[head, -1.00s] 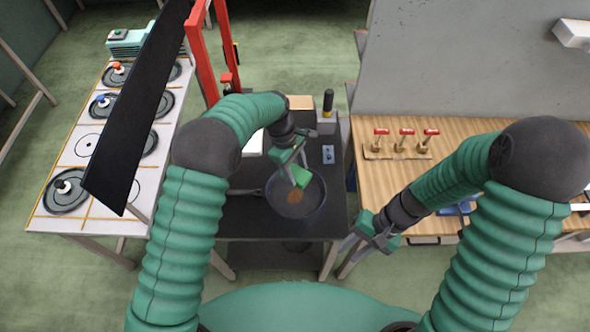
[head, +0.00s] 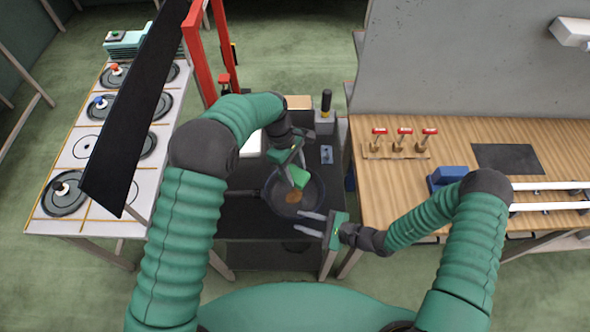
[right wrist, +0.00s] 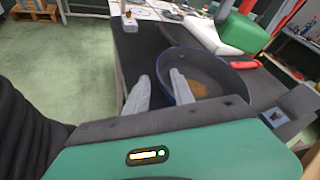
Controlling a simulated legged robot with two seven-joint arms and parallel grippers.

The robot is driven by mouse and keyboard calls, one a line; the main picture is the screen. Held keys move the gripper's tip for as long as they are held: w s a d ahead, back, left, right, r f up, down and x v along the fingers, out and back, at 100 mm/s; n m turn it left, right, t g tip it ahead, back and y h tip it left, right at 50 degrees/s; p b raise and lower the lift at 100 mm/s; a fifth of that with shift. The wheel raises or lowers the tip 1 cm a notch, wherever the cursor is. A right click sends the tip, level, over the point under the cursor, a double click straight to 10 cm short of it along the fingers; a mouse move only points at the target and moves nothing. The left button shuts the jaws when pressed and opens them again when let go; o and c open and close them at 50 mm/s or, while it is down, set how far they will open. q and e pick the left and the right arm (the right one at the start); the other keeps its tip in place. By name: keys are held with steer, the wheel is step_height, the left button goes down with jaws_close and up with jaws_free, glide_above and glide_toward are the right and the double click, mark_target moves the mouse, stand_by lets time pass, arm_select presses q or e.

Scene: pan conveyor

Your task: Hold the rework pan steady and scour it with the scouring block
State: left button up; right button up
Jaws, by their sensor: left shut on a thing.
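The rework pan (head: 313,192) is a dark round pan on the black stand, its handle pointing left, with a brown patch (head: 293,198) inside. My left gripper (head: 296,172) is shut on the green scouring block (head: 299,177), over the pan; whether the block touches the pan floor is unclear. In the right wrist view the block (right wrist: 236,36) is above the pan (right wrist: 220,72). My right gripper (head: 310,223) is open at the pan's near right side. In the wrist view its fingers (right wrist: 160,92) reach the near rim; I cannot tell whether the rim lies between them.
A white table (head: 86,148) with several pans stands left, behind a tilted black panel (head: 130,120). A red frame (head: 208,50) rises behind the stand (head: 250,226). The wooden bench (head: 385,185) at right carries red-topped clamps (head: 403,138) and a blue object (head: 447,176).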

steer(key=x, duration=0.6)
steer(key=shift+a, duration=0.1)
steer(key=shift+c, duration=0.4)
jaws_close()
steer(key=shift+s+f, duration=0.1)
steer(key=shift+f, duration=0.05)
stand_by(1.1)
